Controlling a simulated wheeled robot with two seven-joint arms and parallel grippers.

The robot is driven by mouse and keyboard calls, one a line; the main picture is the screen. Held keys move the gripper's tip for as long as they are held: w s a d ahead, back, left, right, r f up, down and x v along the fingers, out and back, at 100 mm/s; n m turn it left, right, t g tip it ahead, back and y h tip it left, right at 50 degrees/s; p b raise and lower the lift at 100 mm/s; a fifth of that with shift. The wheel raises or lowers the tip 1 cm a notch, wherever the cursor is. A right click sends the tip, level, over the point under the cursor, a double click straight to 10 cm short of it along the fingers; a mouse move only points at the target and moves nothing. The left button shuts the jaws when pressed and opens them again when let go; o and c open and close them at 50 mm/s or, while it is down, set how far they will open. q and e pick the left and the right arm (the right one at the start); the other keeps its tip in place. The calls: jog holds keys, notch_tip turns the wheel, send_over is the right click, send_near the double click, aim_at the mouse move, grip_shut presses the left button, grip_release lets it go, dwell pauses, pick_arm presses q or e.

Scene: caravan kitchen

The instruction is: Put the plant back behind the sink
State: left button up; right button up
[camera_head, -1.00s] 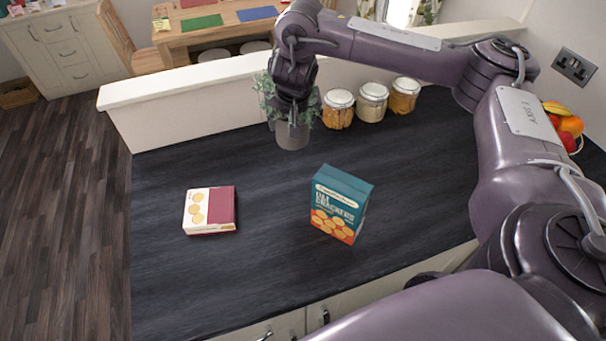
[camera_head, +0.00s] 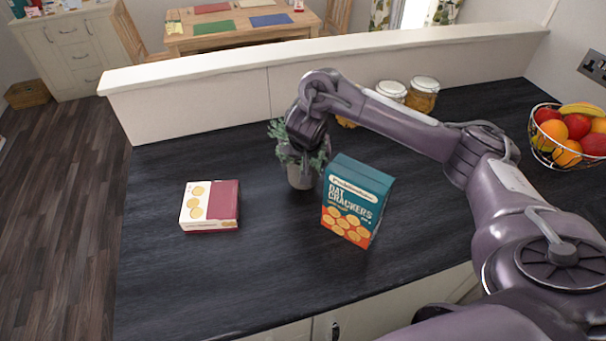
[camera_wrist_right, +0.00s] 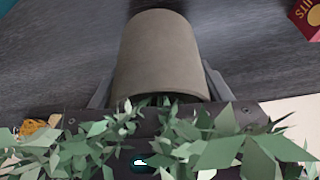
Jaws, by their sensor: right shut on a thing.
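The plant, a grey pot (camera_head: 301,178) with green leaves, is at the middle of the dark worktop in the head view, just left of the cracker box. My right gripper (camera_head: 307,150) is over it, coming down from above. In the right wrist view the grey pot (camera_wrist_right: 160,50) lies between the two fingers of my right gripper (camera_wrist_right: 159,85), which is shut on it, with leaves spread around the gripper. I cannot tell whether the pot's base touches the worktop. My left gripper and the sink are not in view.
A teal cracker box (camera_head: 354,203) stands close right of the pot. A cream-and-red box (camera_head: 210,206) lies to the left. Glass jars (camera_head: 422,95) stand behind my right arm, and a fruit bowl (camera_head: 570,140) is far right. A low cream wall (camera_head: 200,97) borders the worktop's back.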

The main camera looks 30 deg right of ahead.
notch_tip(320, 180, down, 3)
jog(key=shift+r+b, duration=0.1)
jog(key=shift+b, duration=0.65)
jog(key=shift+w, duration=0.1)
jog(key=o, duration=1.4)
jog(key=shift+c, duration=0.2)
